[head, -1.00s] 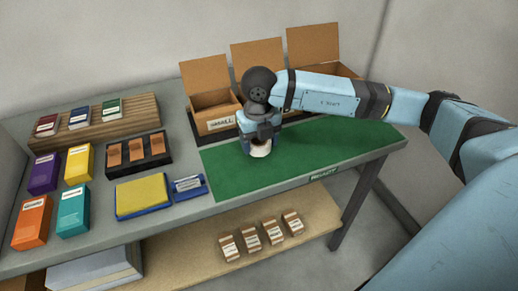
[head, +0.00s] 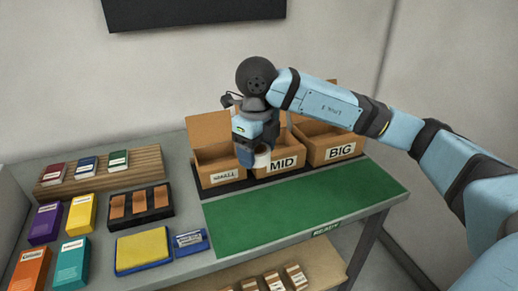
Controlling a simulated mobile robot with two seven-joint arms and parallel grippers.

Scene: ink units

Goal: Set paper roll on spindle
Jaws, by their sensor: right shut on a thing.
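My right gripper (head: 254,156) is shut on the white paper roll (head: 263,159), which is mostly covered by the fingers. It holds the roll in front of the gap between the left box and the MID box, above the back of the green mat. I cannot make out a spindle in this view. My left gripper is not in view.
Open cardboard boxes stand at the back: a left box (head: 222,177), one marked MID (head: 283,164) and one marked BIG (head: 341,153). The green mat (head: 310,205) is bare. Ink boxes, a black tray (head: 165,209) and a yellow pad (head: 142,248) lie left.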

